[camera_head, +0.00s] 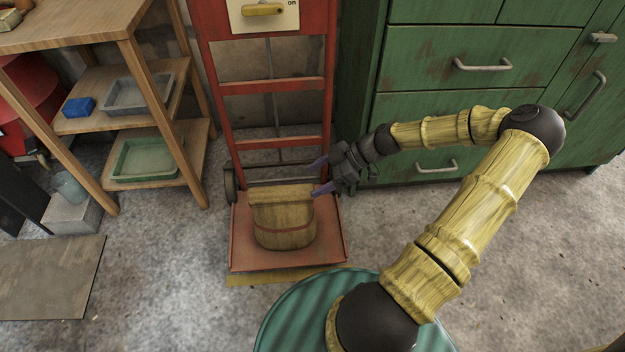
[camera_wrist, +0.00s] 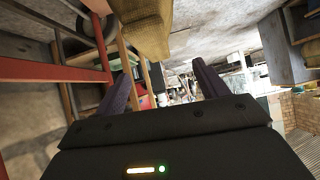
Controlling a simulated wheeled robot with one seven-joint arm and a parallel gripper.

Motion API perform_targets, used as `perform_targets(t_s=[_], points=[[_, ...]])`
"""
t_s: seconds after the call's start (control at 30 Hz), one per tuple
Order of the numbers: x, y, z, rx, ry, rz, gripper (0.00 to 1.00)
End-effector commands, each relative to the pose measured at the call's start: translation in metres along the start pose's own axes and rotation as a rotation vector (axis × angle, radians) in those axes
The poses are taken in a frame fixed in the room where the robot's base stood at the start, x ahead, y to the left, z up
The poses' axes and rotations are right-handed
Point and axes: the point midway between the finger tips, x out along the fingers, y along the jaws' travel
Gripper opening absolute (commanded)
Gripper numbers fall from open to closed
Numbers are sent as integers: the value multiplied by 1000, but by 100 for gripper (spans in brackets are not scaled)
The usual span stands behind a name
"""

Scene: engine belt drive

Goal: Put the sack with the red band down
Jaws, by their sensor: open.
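The tan sack (camera_head: 283,222) stands upright on the red toe plate (camera_head: 240,258) of the hand truck. A thin dark reddish band runs around its lower part, and its top looks folded over. My gripper (camera_head: 314,178) is open and empty, just right of the sack's top and slightly above it, its purple fingers pointing left. In the wrist view the sack (camera_wrist: 145,25) shows at the top edge, outside the space between my fingertips (camera_wrist: 158,75). No contact between fingers and sack is visible.
The hand truck's red frame (camera_head: 265,86) rises behind the sack. A green cabinet (camera_head: 450,70) stands behind my arm. A wooden shelf (camera_head: 130,40) with a green tray (camera_head: 148,160), a grey tray (camera_head: 137,94) and a blue box (camera_head: 78,107) is at the left. Bare floor lies around.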

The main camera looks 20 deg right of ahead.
Motion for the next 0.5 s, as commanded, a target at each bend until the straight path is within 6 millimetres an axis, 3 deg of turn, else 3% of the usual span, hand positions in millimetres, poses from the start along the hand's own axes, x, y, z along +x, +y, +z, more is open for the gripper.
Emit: perform_targets(t_s=[0.23, 0.5], points=[[29, -36, -6, 206, -264, -110, 73], [32, -67, -15, 424, -547, -64, 73]])
